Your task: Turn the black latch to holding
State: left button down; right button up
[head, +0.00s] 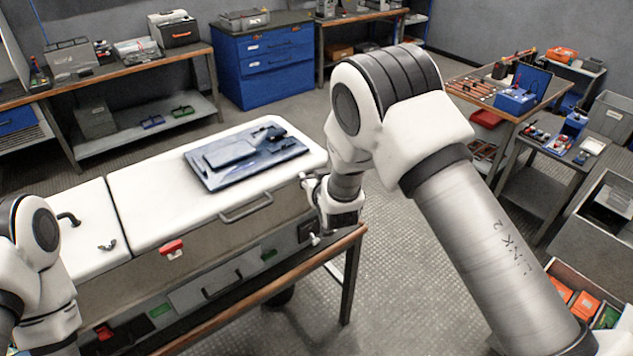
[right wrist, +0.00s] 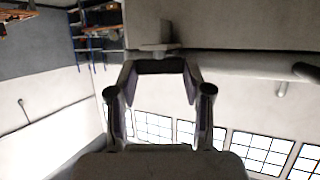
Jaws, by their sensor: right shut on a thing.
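The long white-topped cabinet (head: 140,215) stands on a bench. My right gripper (head: 318,211) is at the right end of its front, its fingers against the front face. In the right wrist view the fingers (right wrist: 160,75) close on a dark bar (right wrist: 160,66), which appears to be the black latch. A dark square part (head: 306,229) shows beside the gripper in the head view; the gripper hides much of this area, and I cannot read the latch's position. My left arm shows at the left edge, but its gripper is out of view.
A red latch (head: 172,248) and a grey bar handle (head: 246,208) are on the cabinet front. A blue-grey panel (head: 245,155) lies on the lid. The bench's wooden edge (head: 270,288) runs below. Open floor (head: 395,265) lies to the right.

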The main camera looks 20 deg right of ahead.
jog(key=shift+r, duration=0.1)
jog(key=o, duration=1.2)
jog(key=shift+c, duration=0.2)
jog(key=v, duration=1.2)
